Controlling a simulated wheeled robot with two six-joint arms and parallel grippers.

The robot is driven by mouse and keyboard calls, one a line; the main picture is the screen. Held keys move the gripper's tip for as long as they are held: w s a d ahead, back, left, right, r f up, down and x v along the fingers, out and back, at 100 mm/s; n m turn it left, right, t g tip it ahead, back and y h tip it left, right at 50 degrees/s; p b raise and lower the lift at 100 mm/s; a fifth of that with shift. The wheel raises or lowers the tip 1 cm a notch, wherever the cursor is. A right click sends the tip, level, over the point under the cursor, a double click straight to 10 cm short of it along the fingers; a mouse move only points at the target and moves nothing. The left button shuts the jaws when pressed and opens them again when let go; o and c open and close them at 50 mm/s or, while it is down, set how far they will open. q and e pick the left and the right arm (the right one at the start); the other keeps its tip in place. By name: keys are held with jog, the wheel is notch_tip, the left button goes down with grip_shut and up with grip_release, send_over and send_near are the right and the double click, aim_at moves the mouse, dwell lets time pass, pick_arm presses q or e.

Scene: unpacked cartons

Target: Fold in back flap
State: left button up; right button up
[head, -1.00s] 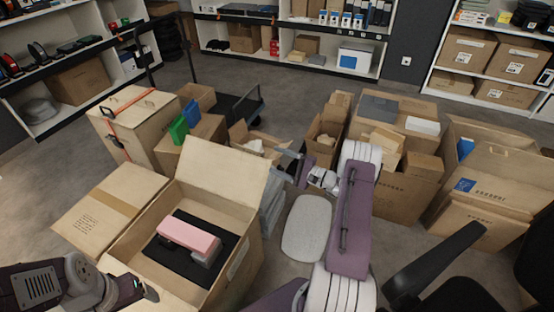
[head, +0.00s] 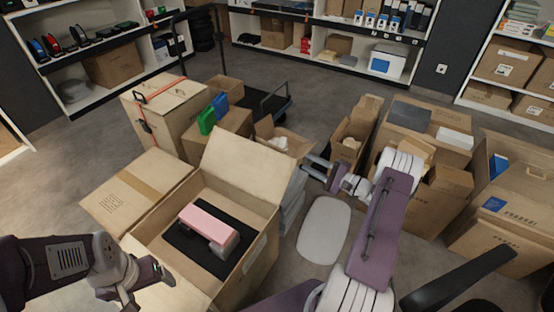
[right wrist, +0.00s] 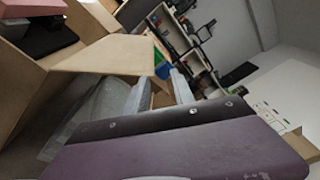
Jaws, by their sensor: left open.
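The open carton (head: 262,272) stands in front of me. Its back flap (head: 243,165) stands up, leaning outward, and also shows in the right wrist view (right wrist: 110,55). Its left flap (head: 137,190) is spread outward, and its front flap (head: 165,287) is partly hidden by my left arm. Inside, a pink and grey item (head: 208,226) lies on black lining (head: 180,240). My right gripper (head: 311,168) is open and empty, just right of the back flap; I cannot tell whether it touches. My left gripper (head: 160,272) is open and empty over the front flap.
A strapped carton (head: 165,115) and a carton with green and blue items (head: 222,135) stand behind. Several packed cartons (head: 410,190) crowd the right side. A grey stool-like seat (head: 324,230) is beside the carton. Open floor lies toward the shelves.

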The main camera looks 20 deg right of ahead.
jog(key=v, duration=0.7)
jog(key=shift+d+f, duration=0.2)
jog(key=shift+d, duration=0.1)
jog(key=shift+w, duration=0.15)
jog(key=p+v, duration=0.1)
jog(key=v, duration=0.8)
jog(key=shift+p, duration=0.3)
jog(key=shift+c, duration=0.3)
